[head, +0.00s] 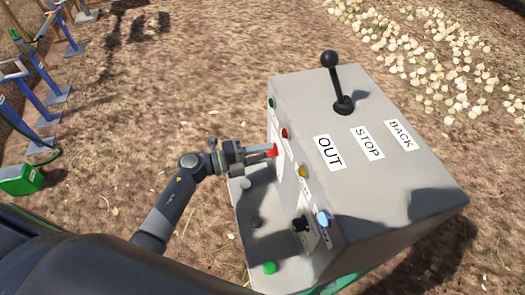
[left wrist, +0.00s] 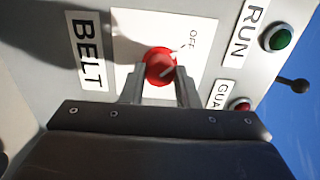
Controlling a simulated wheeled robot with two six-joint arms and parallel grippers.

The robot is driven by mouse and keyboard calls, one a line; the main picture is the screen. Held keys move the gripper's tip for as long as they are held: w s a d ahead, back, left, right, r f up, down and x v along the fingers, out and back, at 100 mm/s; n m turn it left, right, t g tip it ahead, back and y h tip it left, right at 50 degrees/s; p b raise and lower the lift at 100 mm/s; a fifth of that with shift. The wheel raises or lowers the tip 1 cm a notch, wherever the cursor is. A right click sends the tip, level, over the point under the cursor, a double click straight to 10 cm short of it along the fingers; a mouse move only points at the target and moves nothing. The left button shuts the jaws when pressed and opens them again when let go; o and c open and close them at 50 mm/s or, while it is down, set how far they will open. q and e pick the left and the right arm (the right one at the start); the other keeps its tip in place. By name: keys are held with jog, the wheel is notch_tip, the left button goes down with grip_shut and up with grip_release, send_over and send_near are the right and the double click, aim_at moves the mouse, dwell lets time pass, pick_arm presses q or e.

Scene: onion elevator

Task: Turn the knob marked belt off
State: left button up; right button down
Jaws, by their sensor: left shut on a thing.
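The grey control box (head: 390,220) stands at the centre right in the head view. Its red belt knob (left wrist: 160,66) sits on a white plate beside the label BELT (left wrist: 88,52). The word OFF (left wrist: 193,40) is printed up and right of the knob in the left wrist view. A pale line on the knob slants toward the upper right, roughly to the OFF side. My left gripper (left wrist: 160,78) is shut on the knob, one finger on each side. In the head view my left gripper (head: 262,153) reaches the box's left face. My right gripper is out of view.
A black lever (head: 331,75) stands on the box top by the OUT, STOP and BACK labels. A green RUN light (left wrist: 280,39) and a red light (left wrist: 240,104) are near the knob. A yellow light (head: 303,171) and a blue light (head: 323,218) are lower on the face.

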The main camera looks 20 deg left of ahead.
pick_arm(q)
jog(key=o, duration=1)
jog(key=shift+a, duration=0.1)
jog(key=shift+b+v, duration=3.25)
jog(key=shift+v, duration=5.4)
